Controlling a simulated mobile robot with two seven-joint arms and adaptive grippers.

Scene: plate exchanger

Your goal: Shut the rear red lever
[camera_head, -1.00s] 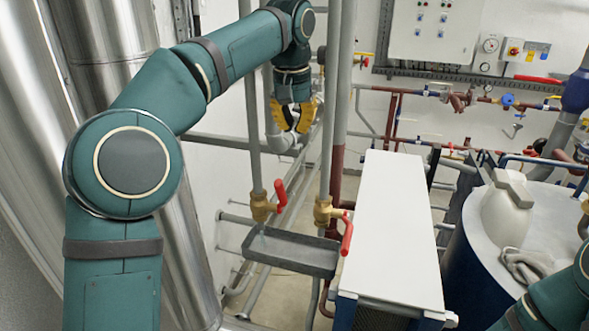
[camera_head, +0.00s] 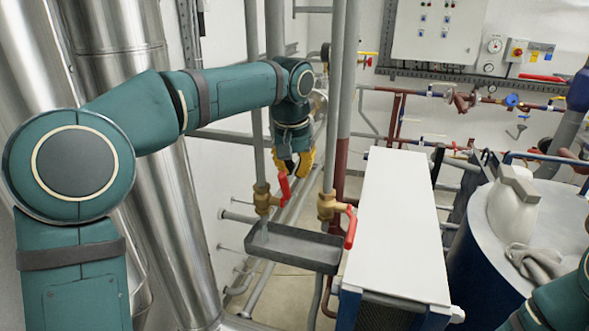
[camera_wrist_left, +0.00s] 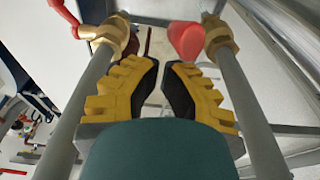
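Two red levers sit on brass valves on vertical grey pipes. The left red lever (camera_head: 283,187), which looks like the rear one, tilts upward beside its brass valve (camera_head: 264,199). The other red lever (camera_head: 350,228) is to the right on its own valve (camera_head: 328,206). My left gripper (camera_head: 294,170), with yellow and black fingers, is open just above and behind the left lever. In the left wrist view a red lever end (camera_wrist_left: 187,42) lies just beyond the fingertips of my gripper (camera_wrist_left: 163,68), nearer the right finger; contact cannot be told. My right gripper is out of view.
A grey tray (camera_head: 290,250) is under the valves. A white-topped box (camera_head: 400,225) stands right of them. Vertical pipes (camera_head: 340,100) pass close to my left gripper. Large shiny metal cylinders (camera_head: 130,60) stand at the left.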

